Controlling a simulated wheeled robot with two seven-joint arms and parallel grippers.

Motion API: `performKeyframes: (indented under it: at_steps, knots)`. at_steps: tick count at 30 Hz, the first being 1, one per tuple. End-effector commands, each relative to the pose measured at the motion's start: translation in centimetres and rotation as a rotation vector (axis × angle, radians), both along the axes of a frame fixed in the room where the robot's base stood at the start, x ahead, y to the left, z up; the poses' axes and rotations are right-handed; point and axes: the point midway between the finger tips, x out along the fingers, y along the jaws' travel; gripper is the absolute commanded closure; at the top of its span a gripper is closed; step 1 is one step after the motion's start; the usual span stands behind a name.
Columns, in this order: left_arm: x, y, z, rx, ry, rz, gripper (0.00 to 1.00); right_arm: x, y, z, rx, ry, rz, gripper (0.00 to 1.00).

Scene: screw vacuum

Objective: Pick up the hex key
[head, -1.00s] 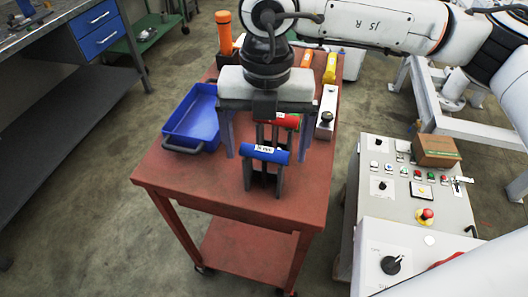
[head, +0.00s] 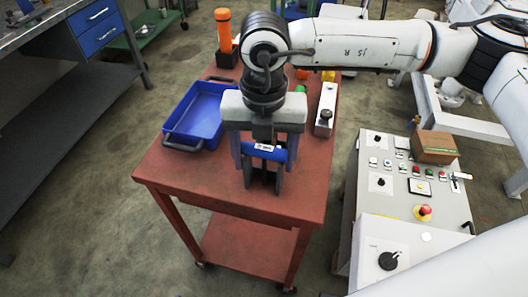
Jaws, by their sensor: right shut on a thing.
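A blue handle with a white label (head: 266,153), which I take to be the hex key's handle, sits at a dark upright stand (head: 262,180) on the red cart. My right gripper (head: 264,156) comes down over it from above. Its fingers stand at the two ends of the handle and are shut on it. The lower part of the key is hidden, and I cannot tell whether it is clear of the stand. The red handle behind it is hidden by my gripper. My left gripper is not in view.
A blue tray (head: 199,118) lies left on the red cart top (head: 190,185). An orange cylinder (head: 224,32) stands behind, and a white box with a black knob (head: 325,115) lies right. A control panel (head: 395,200) stands right of the cart. The cart's front is clear.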

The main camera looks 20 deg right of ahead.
Motion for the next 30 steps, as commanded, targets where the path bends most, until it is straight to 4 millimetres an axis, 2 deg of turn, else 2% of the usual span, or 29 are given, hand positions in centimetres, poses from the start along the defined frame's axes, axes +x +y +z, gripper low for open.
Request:
performKeyframes:
  at_steps: [8,21,25,30]
  knots:
    - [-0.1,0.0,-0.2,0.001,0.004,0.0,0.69,0.1,0.0,0.8,0.001,-0.003,0.0,0.72]
    - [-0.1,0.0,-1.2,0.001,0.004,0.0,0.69,0.1,0.1,8.7,0.002,-0.004,-0.001,0.72]
    - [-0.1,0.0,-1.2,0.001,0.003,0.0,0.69,0.1,0.1,9.8,0.001,-0.001,0.0,0.72]
    - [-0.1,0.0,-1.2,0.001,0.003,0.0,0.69,0.0,0.0,10.1,0.001,0.0,0.0,0.72]
